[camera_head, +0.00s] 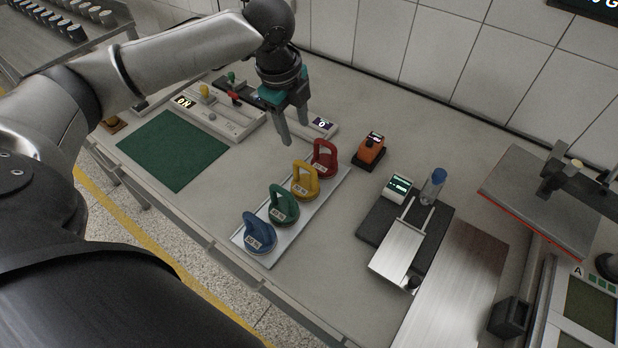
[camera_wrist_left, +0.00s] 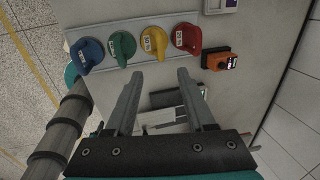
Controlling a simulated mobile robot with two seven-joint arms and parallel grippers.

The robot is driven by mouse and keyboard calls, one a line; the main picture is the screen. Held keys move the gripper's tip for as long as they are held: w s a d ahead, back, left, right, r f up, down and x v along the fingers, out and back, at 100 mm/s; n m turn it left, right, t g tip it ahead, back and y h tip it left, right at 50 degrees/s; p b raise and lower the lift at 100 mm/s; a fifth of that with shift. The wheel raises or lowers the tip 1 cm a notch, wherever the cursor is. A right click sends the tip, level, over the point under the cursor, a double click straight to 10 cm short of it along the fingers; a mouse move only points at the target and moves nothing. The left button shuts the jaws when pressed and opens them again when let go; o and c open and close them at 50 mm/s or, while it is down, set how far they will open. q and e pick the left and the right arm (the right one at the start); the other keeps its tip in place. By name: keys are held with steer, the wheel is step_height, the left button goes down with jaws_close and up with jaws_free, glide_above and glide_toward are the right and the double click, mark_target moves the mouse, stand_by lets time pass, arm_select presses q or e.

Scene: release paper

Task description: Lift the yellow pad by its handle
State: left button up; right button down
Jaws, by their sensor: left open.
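The yellow pad (camera_head: 305,181) with its arched handle stands on a light tray (camera_head: 320,200), between the red pad (camera_head: 324,158) and the green pad (camera_head: 283,205). The blue pad (camera_head: 259,233) is at the tray's near end. My left gripper (camera_head: 294,141) is open and empty, above the table and beyond the yellow pad, up and left of the red pad in the head view. In the left wrist view the yellow pad (camera_wrist_left: 154,42) shows ahead of the spread fingers (camera_wrist_left: 157,78), apart from them. My right gripper is not in view.
An orange device (camera_head: 370,150) stands right of the red pad. A dark base with a metal plate (camera_head: 398,247) and a bottle (camera_head: 433,187) are farther right. A green mat (camera_head: 174,150) and a control panel (camera_head: 222,110) lie left. Bare table lies between mat and tray.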

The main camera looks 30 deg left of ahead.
arm_select(q)
glide_toward(305, 163)
steer(key=f, duration=0.2)
steer(key=w+f+b, duration=0.1)
steer(key=f, duration=0.5)
steer(key=shift+w+f, duration=0.15)
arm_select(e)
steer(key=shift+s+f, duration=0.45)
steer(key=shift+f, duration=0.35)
arm_select(q)
jaws_close()
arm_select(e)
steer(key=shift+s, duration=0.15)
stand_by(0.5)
